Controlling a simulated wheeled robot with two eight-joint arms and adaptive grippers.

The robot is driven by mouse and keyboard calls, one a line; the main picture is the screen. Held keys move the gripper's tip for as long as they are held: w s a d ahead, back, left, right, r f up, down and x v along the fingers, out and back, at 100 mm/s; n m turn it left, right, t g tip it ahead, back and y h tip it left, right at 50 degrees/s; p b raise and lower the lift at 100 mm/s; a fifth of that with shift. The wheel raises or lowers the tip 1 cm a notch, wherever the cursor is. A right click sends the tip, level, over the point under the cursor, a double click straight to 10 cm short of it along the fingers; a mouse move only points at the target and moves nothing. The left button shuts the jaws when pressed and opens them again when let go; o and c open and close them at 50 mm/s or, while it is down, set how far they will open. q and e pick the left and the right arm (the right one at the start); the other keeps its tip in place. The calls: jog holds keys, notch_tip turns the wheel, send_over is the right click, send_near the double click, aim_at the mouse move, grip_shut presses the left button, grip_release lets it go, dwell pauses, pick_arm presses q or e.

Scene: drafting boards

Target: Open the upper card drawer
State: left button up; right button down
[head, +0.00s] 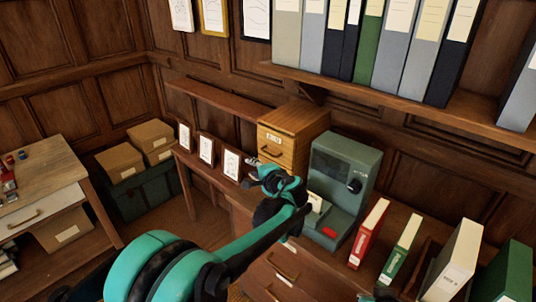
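A light wooden card cabinet (306,121) stands on the brown desk against the wall. Its upper card drawer (265,141) has a white label and a dark curved pull, and its front looks flush with the cabinet. My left gripper (250,172) is in front of the cabinet's lower left front, below the pull. Its fingertips look apart, with nothing seen between them. It hides the lower part of the cabinet front. I cannot tell whether it touches the cabinet.
A green-grey machine (345,165) stands close to the right of the cabinet. Small framed cards (206,149) stand to its left. A red binder (370,232) and other binders stand at the right. A shelf (400,98) of binders hangs above.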

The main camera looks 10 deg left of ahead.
aim_at(268, 153)
pick_arm(q)
jog(key=w+d+f+m+t+y, duration=0.1)
jog(key=w+d+f+m+t, duration=0.15)
jog(key=w+d, duration=0.45)
jog(key=shift+m, duration=0.25)
jog(key=b+x, duration=0.1)
jog(key=x, duration=0.5)
jog(key=shift+w+d+r, duration=0.1)
jog(key=shift+w+r, duration=0.05)
jog(key=shift+w, duration=0.05)
jog(key=shift+w+a+b, duration=0.3)
jog(key=shift+w+a, duration=0.1)
jog(key=shift+w, duration=0.2)
grip_shut()
